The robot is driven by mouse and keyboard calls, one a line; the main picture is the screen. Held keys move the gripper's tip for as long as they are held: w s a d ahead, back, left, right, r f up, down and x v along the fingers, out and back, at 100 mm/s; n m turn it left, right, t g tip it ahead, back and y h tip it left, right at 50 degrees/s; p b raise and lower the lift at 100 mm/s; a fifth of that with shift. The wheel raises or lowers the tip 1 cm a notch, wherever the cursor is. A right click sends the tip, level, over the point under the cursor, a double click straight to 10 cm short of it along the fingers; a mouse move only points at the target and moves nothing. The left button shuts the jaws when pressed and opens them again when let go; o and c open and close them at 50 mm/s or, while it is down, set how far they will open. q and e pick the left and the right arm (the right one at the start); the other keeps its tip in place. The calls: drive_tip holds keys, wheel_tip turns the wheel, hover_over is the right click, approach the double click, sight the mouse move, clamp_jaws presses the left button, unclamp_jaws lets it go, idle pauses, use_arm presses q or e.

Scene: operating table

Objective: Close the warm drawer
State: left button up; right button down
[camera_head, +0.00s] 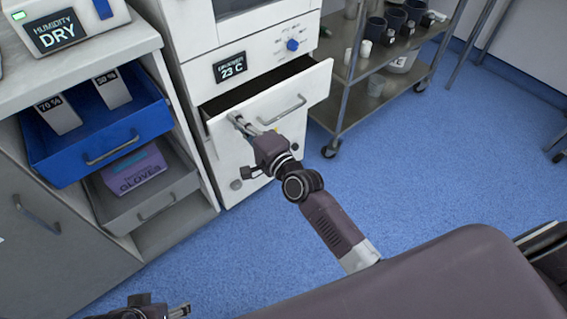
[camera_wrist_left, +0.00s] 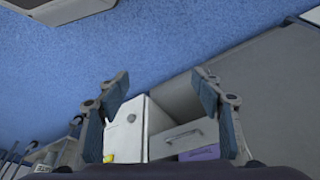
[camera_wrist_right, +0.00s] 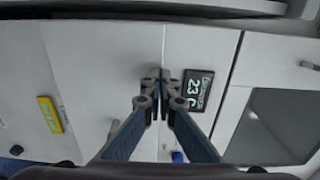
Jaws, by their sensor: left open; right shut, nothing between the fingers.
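The warm drawer (camera_head: 275,122) is the white drawer with a bar handle, under the display (camera_head: 230,67) reading 23 C. It stands partly pulled out, with a dark opening showing behind its front. My right gripper (camera_head: 238,120) is shut and empty, with its fingertips at the left part of the drawer front; exact contact is hard to tell. In the right wrist view the closed fingertips (camera_wrist_right: 163,76) are beside the 23 C display (camera_wrist_right: 199,92). My left gripper (camera_head: 184,311) is low at the bottom edge; the left wrist view shows its fingers (camera_wrist_left: 162,88) open and empty.
A blue drawer (camera_head: 105,145) with two label cards and a grey drawer (camera_head: 150,205) with a purple gloves box (camera_head: 132,170) stand open at left. A metal cart (camera_head: 375,62) with dark cups stands right of the drawer. Blue floor (camera_head: 440,165) in front is clear.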

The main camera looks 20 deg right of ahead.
sight(228, 111)
use_arm(q)
drive_tip(key=shift+s+r, duration=0.25)
drive_tip(key=shift+r, duration=0.4)
use_arm(e)
drive_tip(key=shift+x, duration=1.9)
drive_tip(key=shift+s+f, duration=0.1)
